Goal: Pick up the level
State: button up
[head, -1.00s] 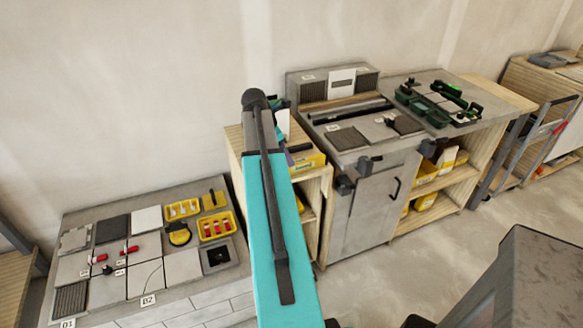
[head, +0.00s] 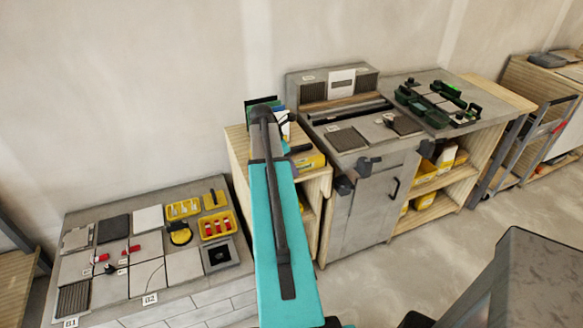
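No tool here is plainly marked as the level. A green-and-black tool set (head: 420,103) with a small bright green glow lies on the right part of the grey workbench. A long black bar (head: 352,112) lies along the back of the same bench; I cannot tell whether it is a level or a straightedge. My teal arm link rises through the middle of the head view, with its dark joint in front of the small wooden shelf.
The grey workbench (head: 365,177) has tile samples on top and a cabinet below. A low tiled platform (head: 205,292) at left holds tiles, yellow trays (head: 217,225) and red-handled pieces. A wooden shelf unit (head: 318,180) stands between them. Floor is clear before the bench.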

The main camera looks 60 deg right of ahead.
jog(key=shift+c, duration=0.4)
grip_shut()
